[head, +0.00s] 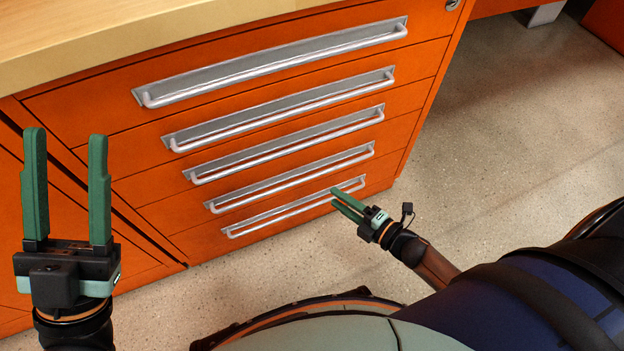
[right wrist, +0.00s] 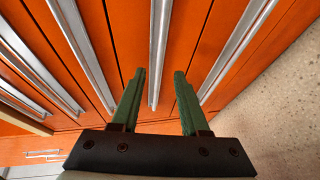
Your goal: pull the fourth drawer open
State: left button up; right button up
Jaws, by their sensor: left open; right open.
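The orange cabinet has several drawers with long silver bar handles, all looking shut. The fourth drawer's handle (head: 292,181) is second from the bottom in the head view. My right gripper (head: 334,197) is open, its green fingers pointing at the cabinet near the right ends of the two lowest handles. In the right wrist view the fourth handle (right wrist: 158,50) lines up between the open fingers (right wrist: 159,74). I cannot tell whether they touch it. My left gripper (head: 66,136) is open and empty, upright at the far left, away from this handle.
The bottom handle (head: 290,208) lies just below the fourth one, and the third handle (head: 285,146) just above. A wooden worktop (head: 120,35) overhangs the cabinet. The speckled floor (head: 510,130) is clear to the right.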

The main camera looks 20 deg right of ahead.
jog(key=b+x, duration=0.3)
jog(key=x, duration=0.7)
jog(key=shift+f, duration=0.1)
grip_shut()
dwell(1.1)
